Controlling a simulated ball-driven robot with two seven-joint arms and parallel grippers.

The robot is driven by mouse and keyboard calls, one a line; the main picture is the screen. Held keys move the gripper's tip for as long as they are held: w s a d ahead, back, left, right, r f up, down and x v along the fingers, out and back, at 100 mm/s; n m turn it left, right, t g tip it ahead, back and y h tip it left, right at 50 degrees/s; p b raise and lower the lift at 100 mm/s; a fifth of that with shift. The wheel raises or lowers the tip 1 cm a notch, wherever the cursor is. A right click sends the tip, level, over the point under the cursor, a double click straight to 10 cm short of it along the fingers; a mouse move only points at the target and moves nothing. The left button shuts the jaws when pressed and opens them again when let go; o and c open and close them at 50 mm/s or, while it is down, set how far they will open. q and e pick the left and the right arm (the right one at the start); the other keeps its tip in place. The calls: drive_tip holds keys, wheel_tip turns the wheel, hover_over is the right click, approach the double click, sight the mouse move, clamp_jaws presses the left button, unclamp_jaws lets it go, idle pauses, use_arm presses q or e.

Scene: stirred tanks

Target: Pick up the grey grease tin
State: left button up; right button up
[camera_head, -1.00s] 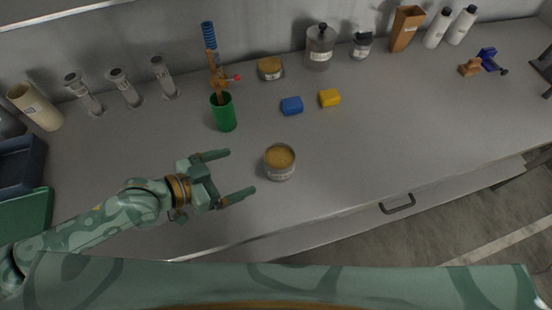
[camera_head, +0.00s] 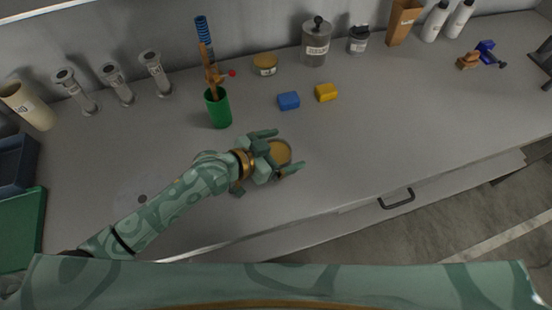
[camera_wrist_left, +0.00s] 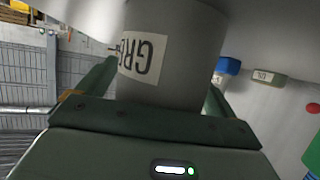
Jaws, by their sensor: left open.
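The grey grease tin (camera_head: 281,152) stands on the grey bench top, its brown-yellow top partly hidden by my gripper in the head view. In the left wrist view the tin (camera_wrist_left: 185,60) is large and close, with a white label starting "GR". My left gripper (camera_head: 279,152) is open, with one finger on each side of the tin. I cannot tell whether either finger touches it. My right gripper is not in view.
Behind are a green cup (camera_head: 218,108) holding tools, a blue block (camera_head: 288,101), a yellow block (camera_head: 326,92) and another low tin (camera_head: 265,65). A lidded jar (camera_head: 316,45) stands near the wall. The bench right of the tin is clear.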

use_arm(q)
drive_tip(key=c, duration=1.1)
drive_tip(key=shift+r, duration=0.2)
